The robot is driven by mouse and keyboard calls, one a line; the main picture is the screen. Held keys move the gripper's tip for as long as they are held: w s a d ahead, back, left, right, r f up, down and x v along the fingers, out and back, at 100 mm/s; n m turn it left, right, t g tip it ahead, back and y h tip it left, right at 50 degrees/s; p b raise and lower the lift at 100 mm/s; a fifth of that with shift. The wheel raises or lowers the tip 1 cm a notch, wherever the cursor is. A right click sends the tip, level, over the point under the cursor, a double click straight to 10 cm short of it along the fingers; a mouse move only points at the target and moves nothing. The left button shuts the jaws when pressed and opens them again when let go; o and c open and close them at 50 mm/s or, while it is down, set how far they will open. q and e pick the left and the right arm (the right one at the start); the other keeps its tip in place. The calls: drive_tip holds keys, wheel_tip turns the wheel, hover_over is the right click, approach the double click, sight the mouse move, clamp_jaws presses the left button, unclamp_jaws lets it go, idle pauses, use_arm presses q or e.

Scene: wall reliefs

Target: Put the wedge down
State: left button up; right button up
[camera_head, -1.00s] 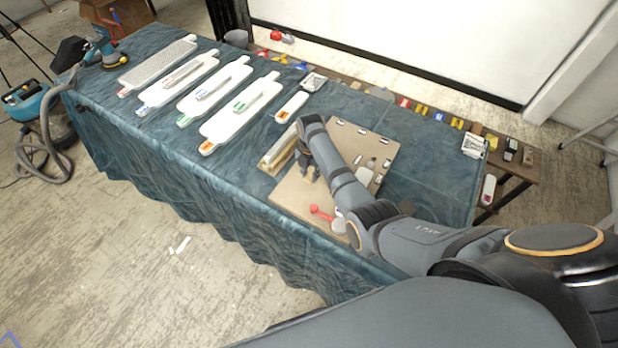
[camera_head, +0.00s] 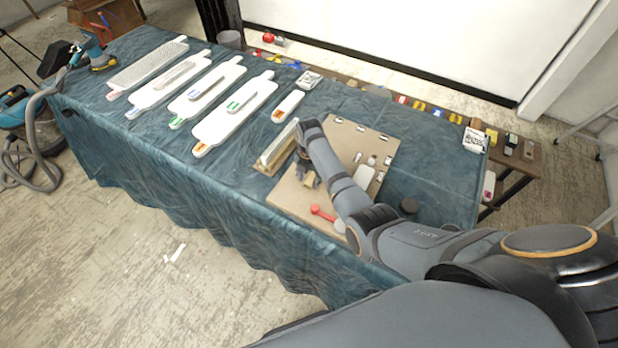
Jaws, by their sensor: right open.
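A small tan-brown piece, which looks like the wedge (camera_head: 309,180), is on the brown board (camera_head: 286,199) beside my right forearm. My right gripper (camera_head: 301,168) is just above and left of it, small and partly hidden by my arm. Its jaws are open. I cannot tell whether a fingertip still touches the wedge. My left gripper is not in view.
A white bar on a wooden holder (camera_head: 262,170) stands at the board's left edge. A red-handled tool (camera_head: 322,213) lies on the board's front part. Several long white pieces lie on the blue-covered table (camera_head: 235,185) at the left.

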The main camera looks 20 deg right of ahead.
sight(309, 181)
drive_tip(key=shift+r, duration=0.3)
wheel_tip(309, 181, up, 12)
drive_tip(key=shift+f, duration=0.1)
drive_tip(key=shift+s+f, duration=0.1)
idle(0.4)
